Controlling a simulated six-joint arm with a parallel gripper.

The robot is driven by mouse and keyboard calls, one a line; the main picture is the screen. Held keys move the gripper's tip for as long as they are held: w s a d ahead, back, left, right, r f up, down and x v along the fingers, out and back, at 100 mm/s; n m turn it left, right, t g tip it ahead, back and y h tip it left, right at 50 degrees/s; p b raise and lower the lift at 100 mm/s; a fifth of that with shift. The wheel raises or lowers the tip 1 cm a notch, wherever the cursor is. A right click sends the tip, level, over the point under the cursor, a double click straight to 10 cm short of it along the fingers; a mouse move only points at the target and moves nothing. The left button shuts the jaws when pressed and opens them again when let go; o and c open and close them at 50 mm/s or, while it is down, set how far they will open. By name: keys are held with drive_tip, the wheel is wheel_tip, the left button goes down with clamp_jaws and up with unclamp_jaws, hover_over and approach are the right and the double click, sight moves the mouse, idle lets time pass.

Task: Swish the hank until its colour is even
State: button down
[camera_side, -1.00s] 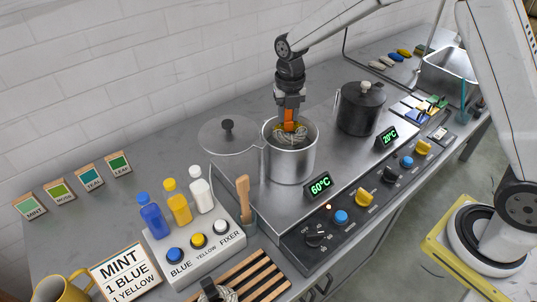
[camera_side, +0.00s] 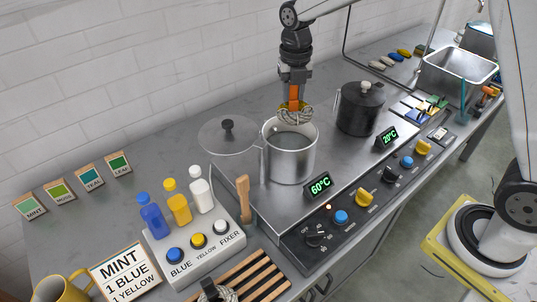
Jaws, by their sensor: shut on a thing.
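My gripper (camera_side: 294,97) is shut on the hank (camera_side: 294,115), a bundle of greyish, beige-looking yarn with some yellow at its top. The hank hangs at the mouth of the open steel pot (camera_side: 291,158), toward its back right rim. Whether its lower end is still inside the pot is hard to tell. The yarn is too small in view to judge how even its colour is. The liquid in the pot shows only as a dull grey patch. The display (camera_side: 320,186) in front of the pot reads 60°C.
A lidded dark pot (camera_side: 360,108) stands close to the right, by a 20°C display (camera_side: 387,137). A glass lid (camera_side: 228,137) is at the left of the open pot. Dye bottles (camera_side: 179,208) and a wooden rack (camera_side: 245,280) are at front left. A steel sink (camera_side: 459,75) is at far right.

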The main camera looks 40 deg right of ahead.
drive_tip(key=shift+f, duration=0.25)
drive_tip(key=shift+f, duration=6.4)
drive_tip(key=shift+a+f, duration=0.1)
drive_tip(key=shift+w+a+f, duration=0.35)
drive_tip(key=shift+a+f, duration=0.15)
drive_tip(key=shift+f, duration=0.1)
drive_tip(key=shift+r, duration=0.1)
drive_tip(key=shift+s+d+r, duration=0.35)
drive_tip(key=shift+d+r, duration=0.25)
drive_tip(key=shift+w+a+f, duration=0.1)
drive_tip(key=shift+a+f, duration=0.05)
drive_tip(key=shift+f, duration=0.05)
